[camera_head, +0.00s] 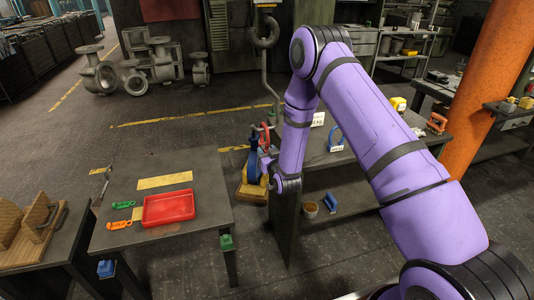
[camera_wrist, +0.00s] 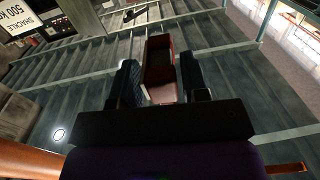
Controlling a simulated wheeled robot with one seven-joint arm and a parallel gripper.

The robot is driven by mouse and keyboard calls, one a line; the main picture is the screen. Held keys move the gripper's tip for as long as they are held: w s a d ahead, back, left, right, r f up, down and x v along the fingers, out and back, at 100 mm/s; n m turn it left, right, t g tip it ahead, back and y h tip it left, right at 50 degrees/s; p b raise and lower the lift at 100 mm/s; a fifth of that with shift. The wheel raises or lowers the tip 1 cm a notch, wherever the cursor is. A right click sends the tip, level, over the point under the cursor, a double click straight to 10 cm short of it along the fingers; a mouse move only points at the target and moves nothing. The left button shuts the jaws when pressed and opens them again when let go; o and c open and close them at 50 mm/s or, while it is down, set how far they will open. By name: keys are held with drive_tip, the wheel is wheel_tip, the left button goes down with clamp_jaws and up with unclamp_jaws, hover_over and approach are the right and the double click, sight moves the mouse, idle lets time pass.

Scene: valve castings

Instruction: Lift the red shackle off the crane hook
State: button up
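The red shackle (camera_head: 265,136) shows in the head view as a small red loop close to the end of my arm. In the wrist view a red piece of it (camera_wrist: 160,60) lies between the two dark fingers of my gripper (camera_wrist: 163,85), which sit close on both sides. My gripper appears shut on it. In the head view the gripper is small and partly hidden by my arm. The dark crane hook (camera_head: 265,40) hangs at the top middle, above the shackle. A blue ring-shaped part (camera_head: 254,165) is just below the red loop. I cannot tell whether the shackle touches a hook.
A table with a red tray (camera_head: 168,208) and green and orange parts stands at the left. A bench behind my arm holds a blue shackle (camera_head: 335,139) and labels. An orange column (camera_head: 475,110) stands at the right. A yellow block (camera_head: 251,188) is below the blue ring.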

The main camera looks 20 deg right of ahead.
sight(268, 147)
drive_tip(key=c, duration=0.6)
drive_tip(key=shift+c, duration=0.2)
drive_tip(key=shift+r, duration=0.15)
drive_tip(key=shift+r, duration=1.6)
drive_tip(key=shift+a, duration=0.15)
drive_tip(key=shift+s+a, duration=0.1)
drive_tip(key=shift+a, duration=1.25)
drive_tip(key=shift+a, duration=0.1)
drive_tip(key=shift+s+a, duration=0.1)
drive_tip(key=shift+a, duration=1.35)
